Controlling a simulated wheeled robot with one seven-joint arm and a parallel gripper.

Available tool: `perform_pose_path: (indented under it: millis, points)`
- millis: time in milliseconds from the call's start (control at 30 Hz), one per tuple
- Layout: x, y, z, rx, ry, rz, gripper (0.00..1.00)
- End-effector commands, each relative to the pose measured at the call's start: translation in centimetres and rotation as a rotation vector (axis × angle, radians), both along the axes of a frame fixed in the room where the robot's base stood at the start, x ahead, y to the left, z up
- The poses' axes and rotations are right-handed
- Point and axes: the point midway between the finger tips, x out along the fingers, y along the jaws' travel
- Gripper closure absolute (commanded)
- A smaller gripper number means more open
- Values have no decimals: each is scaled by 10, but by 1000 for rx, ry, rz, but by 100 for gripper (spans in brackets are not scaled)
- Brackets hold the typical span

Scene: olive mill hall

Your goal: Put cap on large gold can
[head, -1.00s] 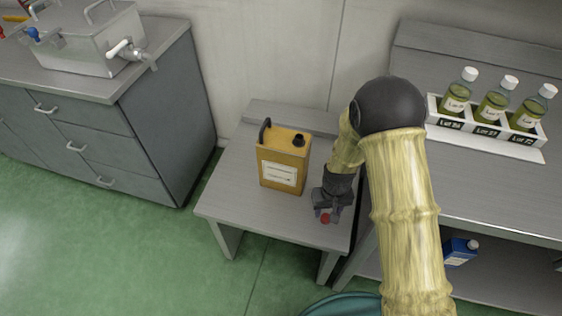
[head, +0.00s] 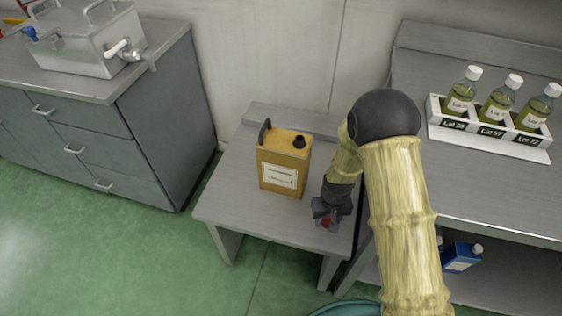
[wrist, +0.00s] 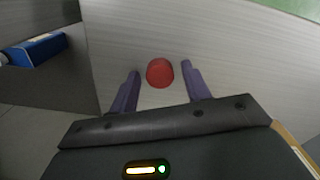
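The large gold can (head: 283,164) stands upright on the small grey table, with a dark handle and a dark spout on top. A red cap (wrist: 160,72) lies on the table top to the right of the can, near the front right corner. My gripper (head: 328,219) is low over the table at the cap. In the wrist view my gripper (wrist: 160,84) is open, with its two purple fingers on either side of the cap and a gap visible on both sides. In the head view the cap (head: 326,224) is partly hidden by the fingers.
The small table (head: 230,200) has bare room left of the can. A workbench (head: 480,185) on the right holds a white rack (head: 490,130) with bottles. A blue container (head: 460,258) sits on its lower shelf. A drawer cabinet (head: 150,120) stands at left.

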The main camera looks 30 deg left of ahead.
Motion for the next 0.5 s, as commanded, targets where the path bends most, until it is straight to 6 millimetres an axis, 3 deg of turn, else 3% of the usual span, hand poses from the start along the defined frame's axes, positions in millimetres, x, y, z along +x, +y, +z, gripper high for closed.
perform_pose_path:
  millis: [33,167,500]
  points:
    - [0,0,0,0,0,0,63]
    - [0,0,0,0,0,0,88]
    - [0,0,9,0,0,0,88]
